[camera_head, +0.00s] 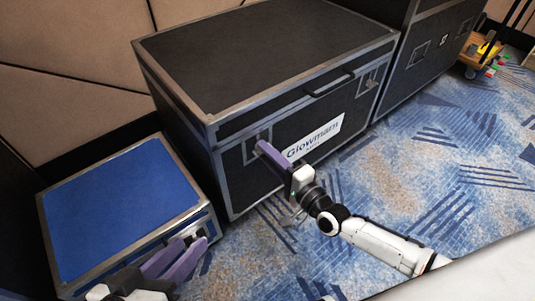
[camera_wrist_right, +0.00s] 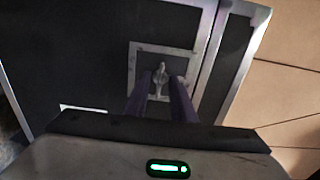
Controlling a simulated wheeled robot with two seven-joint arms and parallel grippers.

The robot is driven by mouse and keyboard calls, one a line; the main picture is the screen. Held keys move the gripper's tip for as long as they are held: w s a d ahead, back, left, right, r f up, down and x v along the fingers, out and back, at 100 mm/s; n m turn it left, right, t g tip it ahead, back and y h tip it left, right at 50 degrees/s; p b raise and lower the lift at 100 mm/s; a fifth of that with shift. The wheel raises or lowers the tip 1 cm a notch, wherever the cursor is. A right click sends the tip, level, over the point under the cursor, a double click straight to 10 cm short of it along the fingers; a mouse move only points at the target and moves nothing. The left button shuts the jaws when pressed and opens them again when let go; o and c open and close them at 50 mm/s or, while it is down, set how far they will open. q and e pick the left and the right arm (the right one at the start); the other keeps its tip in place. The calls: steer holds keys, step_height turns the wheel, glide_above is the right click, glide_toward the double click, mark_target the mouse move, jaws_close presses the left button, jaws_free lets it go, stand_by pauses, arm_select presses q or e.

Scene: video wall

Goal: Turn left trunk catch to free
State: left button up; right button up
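The black trunk (camera_head: 270,50) with metal edges and a "Glowmarn" label stands shut at the middle of the head view. Its left catch plate (camera_head: 249,153) is partly covered by my right gripper (camera_head: 262,147), which points at it from the front. In the right wrist view, the catch (camera_wrist_right: 160,82) is a small grey wing piece in a square recessed plate. My right gripper's purple fingers (camera_wrist_right: 162,85) are a little apart, on either side of it; contact cannot be told. My left gripper (camera_head: 183,255) is open and empty near the blue-topped case.
The trunk's right catch (camera_head: 371,84) and a handle (camera_head: 330,84) are on the same front face. A low blue-topped case (camera_head: 120,210) stands at left. Another dark case (camera_head: 430,50) is at right, with a trolley (camera_head: 485,50) beyond. Patterned carpet in front is clear.

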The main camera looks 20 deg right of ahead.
jaws_close()
arm_select(q)
steer(key=shift+r, duration=0.15)
arm_select(e)
steer(key=shift+n, duration=0.3)
arm_select(q)
steer(key=shift+s+a+f+g+y+p, duration=0.15)
steer(key=shift+a+f+g+y+p, duration=0.3)
steer(key=shift+f+p, duration=0.45)
steer(key=shift+s+a+f+g+y+p, duration=0.2)
steer(key=shift+a+f+g+y+p, duration=0.15)
steer(key=shift+a+f+p, duration=0.5)
steer(key=shift+s+a+f+g+y+p, duration=0.15)
steer(key=shift+a+f+g+y+p, duration=0.15)
steer(key=shift+f+y+p, duration=0.6)
arm_select(e)
steer(key=shift+n, duration=8.6)
arm_select(q)
steer(key=shift+r+h+p, duration=0.25)
steer(key=shift+h+p, duration=0.05)
steer(key=shift+h, duration=0.2)
arm_select(e)
steer(key=shift+o, duration=0.7)
jaws_free()
